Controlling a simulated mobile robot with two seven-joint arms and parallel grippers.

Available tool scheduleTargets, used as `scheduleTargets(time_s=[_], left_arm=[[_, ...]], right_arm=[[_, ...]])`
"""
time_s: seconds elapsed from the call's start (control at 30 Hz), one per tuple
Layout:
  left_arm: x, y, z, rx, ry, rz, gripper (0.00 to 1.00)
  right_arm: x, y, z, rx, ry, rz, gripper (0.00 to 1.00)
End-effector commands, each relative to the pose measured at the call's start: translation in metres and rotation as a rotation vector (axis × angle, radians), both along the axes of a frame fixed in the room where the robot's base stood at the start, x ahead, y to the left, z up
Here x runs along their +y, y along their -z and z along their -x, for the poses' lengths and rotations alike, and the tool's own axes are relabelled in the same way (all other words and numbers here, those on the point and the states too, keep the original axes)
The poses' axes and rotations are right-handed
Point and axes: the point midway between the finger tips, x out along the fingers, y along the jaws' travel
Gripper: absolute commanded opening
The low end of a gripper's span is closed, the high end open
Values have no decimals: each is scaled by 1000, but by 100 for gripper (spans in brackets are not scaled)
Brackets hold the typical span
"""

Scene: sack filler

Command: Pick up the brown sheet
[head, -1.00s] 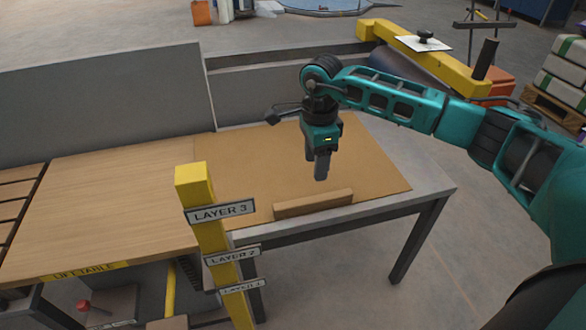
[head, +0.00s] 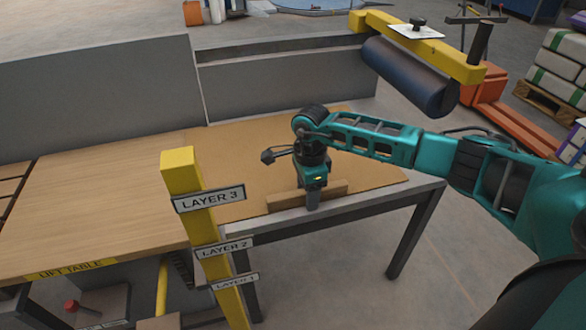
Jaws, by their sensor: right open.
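The brown sheet (head: 365,172) lies flat on the grey-framed table at the right of the lift table. A brown upright strip (head: 335,191) stands along its front edge. The arm hides part of the sheet. My left gripper is not in view.
The wooden lift table (head: 110,200) adjoins on the left. A yellow post (head: 182,170) with layer labels stands in front. A grey wall (head: 100,105) runs behind. A dark roller (head: 405,75) under a yellow beam (head: 440,55) stands behind right.

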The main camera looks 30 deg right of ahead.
Motion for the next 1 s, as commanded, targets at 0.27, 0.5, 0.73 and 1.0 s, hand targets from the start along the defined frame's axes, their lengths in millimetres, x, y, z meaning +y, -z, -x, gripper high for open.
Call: scheduleTargets(time_s=[0.27,0.5,0.73,1.0], left_arm=[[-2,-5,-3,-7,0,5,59],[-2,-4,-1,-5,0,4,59],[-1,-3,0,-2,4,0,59],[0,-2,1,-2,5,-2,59]], right_arm=[[0,-1,0,-1,0,0,44],[0,-1,0,-1,1,0,21],[0,-1,0,-1,1,0,0],[0,-1,0,-1,1,0,0]])
